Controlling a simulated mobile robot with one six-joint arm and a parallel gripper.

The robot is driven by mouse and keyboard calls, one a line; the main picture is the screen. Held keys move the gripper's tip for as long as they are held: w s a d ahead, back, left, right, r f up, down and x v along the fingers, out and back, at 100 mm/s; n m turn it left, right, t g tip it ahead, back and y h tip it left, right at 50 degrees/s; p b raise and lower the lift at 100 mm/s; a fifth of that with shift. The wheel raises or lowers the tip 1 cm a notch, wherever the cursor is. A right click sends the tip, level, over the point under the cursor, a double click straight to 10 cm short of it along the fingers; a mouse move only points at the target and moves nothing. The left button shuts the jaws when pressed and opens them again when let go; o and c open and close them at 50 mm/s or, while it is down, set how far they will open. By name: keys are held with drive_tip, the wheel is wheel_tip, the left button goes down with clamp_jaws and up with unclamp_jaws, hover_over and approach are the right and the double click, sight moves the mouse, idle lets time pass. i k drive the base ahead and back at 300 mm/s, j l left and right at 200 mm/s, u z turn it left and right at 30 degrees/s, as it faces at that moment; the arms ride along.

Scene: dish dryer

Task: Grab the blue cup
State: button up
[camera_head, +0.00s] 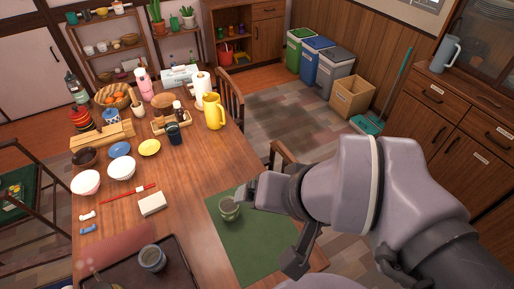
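A blue-grey cup (152,258) stands upright on the dark tray (182,275) at the table's near left edge. A small grey-green cup (229,210) stands on the green mat (255,245). My gripper (268,235) is over the mat with its two fingers spread apart and nothing seen between them. Its left fingertip is close beside the grey-green cup; I cannot tell whether they touch. The blue-grey cup is left of my gripper, well apart from it. A dark blue cup (173,133) stands farther back, and a blue patterned cup (110,116) at the back left.
White bowls (121,168), a blue plate (120,149), a red chopstick-like item (128,193) and a cream block (152,203) lie on the left. A yellow pitcher (214,112) stands at the back. Bare table lies between the tray and the mat.

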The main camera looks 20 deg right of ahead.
sight(151, 257)
drive_tip(key=k+u, duration=0.1)
drive_tip(key=u, duration=0.35)
drive_tip(key=k+l+u, duration=0.1)
drive_tip(key=u, duration=0.35)
drive_tip(key=k+u, duration=0.1)
drive_tip(key=u, duration=0.4)
drive_tip(key=i+j+z, duration=0.15)
drive_tip(key=j+z, duration=0.15)
drive_tip(key=z, duration=0.15)
drive_tip(key=j+z, duration=0.45)
drive_tip(key=i+j+z, duration=0.1)
drive_tip(key=j+z, duration=0.2)
drive_tip(key=z, duration=0.15)
drive_tip(key=j+z, duration=0.4)
drive_tip(key=k+j+z, duration=0.15)
drive_tip(key=j+z, duration=0.15)
drive_tip(key=z, duration=0.15)
drive_tip(key=k+j+z, duration=0.15)
drive_tip(key=j+z, duration=0.15)
drive_tip(key=z, duration=0.15)
drive_tip(key=k+j+z, duration=0.15)
drive_tip(key=j+z, duration=0.15)
drive_tip(key=z, duration=0.15)
